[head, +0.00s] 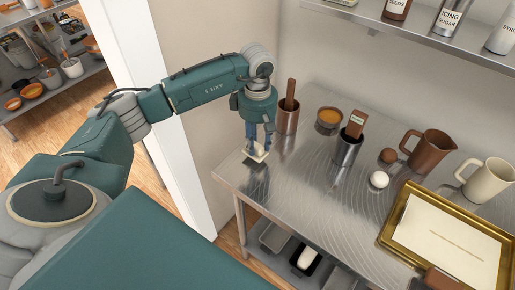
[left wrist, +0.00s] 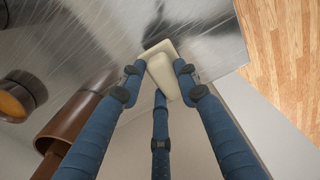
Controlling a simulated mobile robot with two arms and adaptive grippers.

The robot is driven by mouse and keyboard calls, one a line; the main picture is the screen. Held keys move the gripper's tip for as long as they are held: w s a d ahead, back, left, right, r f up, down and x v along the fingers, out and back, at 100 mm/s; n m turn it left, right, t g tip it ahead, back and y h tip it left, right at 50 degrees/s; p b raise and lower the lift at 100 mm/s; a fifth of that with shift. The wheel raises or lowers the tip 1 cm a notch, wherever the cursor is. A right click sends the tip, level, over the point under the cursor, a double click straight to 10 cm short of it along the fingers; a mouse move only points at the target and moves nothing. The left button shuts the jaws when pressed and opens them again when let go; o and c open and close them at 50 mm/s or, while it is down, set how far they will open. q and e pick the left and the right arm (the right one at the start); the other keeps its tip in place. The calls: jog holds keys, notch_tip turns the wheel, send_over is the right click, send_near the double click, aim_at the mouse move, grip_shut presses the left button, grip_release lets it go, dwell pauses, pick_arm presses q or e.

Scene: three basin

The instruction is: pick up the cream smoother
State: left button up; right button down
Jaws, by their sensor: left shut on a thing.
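The cream smoother (head: 257,153) is a pale flat plate with a raised grip, near the left corner of the steel table (head: 300,196). My left gripper (head: 257,143) points down over it and is shut on it. In the left wrist view the smoother (left wrist: 164,62) sits between the fingers of my left gripper (left wrist: 160,80). The smoother looks slightly above the table, with a dark shadow or reflection beside it; the exact gap is hard to judge. My right gripper is not in view.
Close to the gripper stands a brown cup (head: 288,120) with a stick; the left wrist view also shows it (left wrist: 72,128). An orange-filled bowl (head: 329,118), a steel cup (head: 346,149), brown jug (head: 429,152), cream jug (head: 487,180) and gold tray (head: 391,235) stand rightward. The front-left tabletop is clear.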

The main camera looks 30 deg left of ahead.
pick_arm(q)
notch_tip(320, 180, up, 12)
jog(key=b, duration=0.3)
notch_tip(320, 180, up, 6)
jog(key=f, duration=0.1)
send_over(258, 143)
jog(key=shift+s+r+p, duration=0.1)
jog(key=shift+r+p, duration=0.15)
jog(key=shift+p, duration=0.15)
jog(key=o, duration=0.5)
jog(key=c, duration=0.6)
